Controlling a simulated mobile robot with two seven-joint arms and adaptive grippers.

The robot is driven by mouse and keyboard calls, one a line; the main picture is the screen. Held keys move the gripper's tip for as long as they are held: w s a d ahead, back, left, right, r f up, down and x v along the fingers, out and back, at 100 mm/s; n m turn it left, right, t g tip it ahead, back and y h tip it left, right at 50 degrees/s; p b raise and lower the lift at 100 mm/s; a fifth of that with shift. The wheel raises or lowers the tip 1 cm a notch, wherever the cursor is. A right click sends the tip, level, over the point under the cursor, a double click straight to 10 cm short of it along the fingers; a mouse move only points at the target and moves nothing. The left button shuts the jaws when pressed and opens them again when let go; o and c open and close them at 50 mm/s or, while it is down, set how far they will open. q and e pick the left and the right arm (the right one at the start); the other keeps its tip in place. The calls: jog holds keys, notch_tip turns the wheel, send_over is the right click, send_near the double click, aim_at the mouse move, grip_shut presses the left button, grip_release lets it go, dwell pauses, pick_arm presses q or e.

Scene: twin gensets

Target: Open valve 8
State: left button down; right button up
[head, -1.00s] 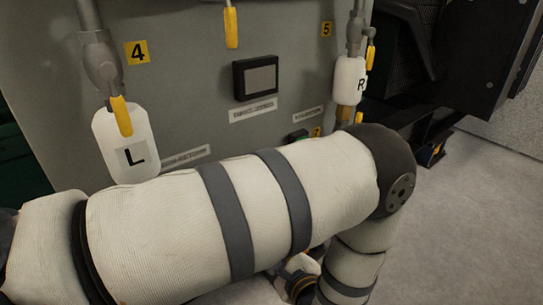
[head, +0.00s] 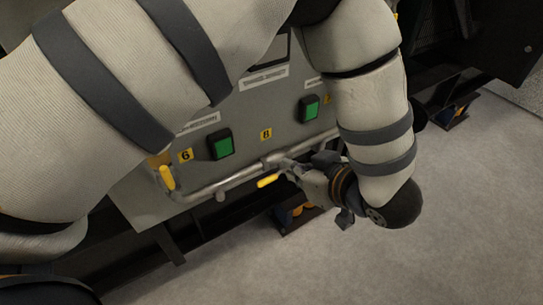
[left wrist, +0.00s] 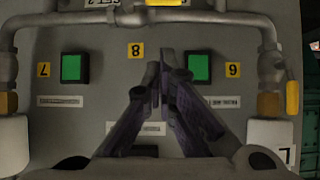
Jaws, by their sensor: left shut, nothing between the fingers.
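The label 8 (head: 266,133) is on the grey panel above a horizontal pipe in the head view; it also shows in the left wrist view (left wrist: 135,50). Valve 8's yellow handle (head: 268,181) lies nearly along the pipe, just below it. In the left wrist view only part of a yellow handle (left wrist: 165,3) shows at the top edge. My left gripper (head: 287,165) is shut and empty, close to the right of the handle; I cannot tell if it touches. Its fingers (left wrist: 161,75) meet in front of the panel in the wrist view. My right gripper is out of view.
The pipe (head: 225,185) runs along the panel's lower part. Another yellow handle (head: 167,177) hangs by label 6 (head: 186,155). Two green squares (head: 221,144) (head: 310,107) sit on the panel. A dark base frame (head: 180,240) runs below. Grey floor (head: 430,260) is clear at right.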

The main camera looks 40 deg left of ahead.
pick_arm(q)
send_over(272, 177)
jog(key=s+d, duration=0.2)
notch_tip(272, 177, down, 6)
jog(key=r, duration=0.1)
jog(key=f, duration=0.1)
jog(key=f+b, duration=0.1)
jog(key=a+f, duration=0.1)
jog(key=f, duration=0.1)
jog(key=shift+w+f, duration=0.1)
jog(key=shift+w, duration=0.2)
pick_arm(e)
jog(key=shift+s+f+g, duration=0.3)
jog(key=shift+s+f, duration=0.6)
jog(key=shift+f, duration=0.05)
pick_arm(q)
jog(key=shift+a+f, duration=0.1)
jog(key=shift+f, duration=0.4)
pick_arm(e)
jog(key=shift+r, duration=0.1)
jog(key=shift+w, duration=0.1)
